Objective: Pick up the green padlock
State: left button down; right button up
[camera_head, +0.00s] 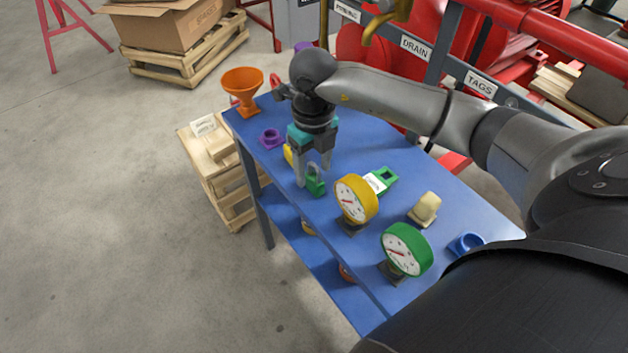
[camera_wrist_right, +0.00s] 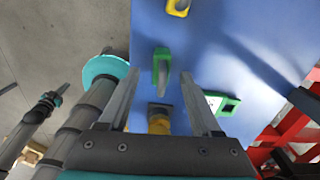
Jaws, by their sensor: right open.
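The green padlock (camera_head: 316,187) stands on the blue bench top near its front left edge. My right gripper (camera_head: 312,176) points down over it with its two fingers apart. In the right wrist view the green padlock (camera_wrist_right: 161,66) shows between the tips of the open fingers (camera_wrist_right: 160,76), with its grey shackle toward the camera. I see a gap on both sides of it, and nothing is held. Whether the fingertips reach down to its body cannot be told.
A yellow gauge (camera_head: 355,199) and a green gauge (camera_head: 405,251) stand to the right of the padlock. A green tag piece (camera_head: 382,180) lies behind the yellow gauge. A yellow item (camera_head: 288,154), a purple piece (camera_head: 271,138) and an orange funnel (camera_head: 243,88) are to the left.

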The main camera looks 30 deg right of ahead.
aim_at(314, 177)
notch_tip(314, 177, down, 4)
jog(key=shift+d+r, duration=0.1)
jog(key=shift+r, duration=0.1)
grip_shut()
dwell(0.4)
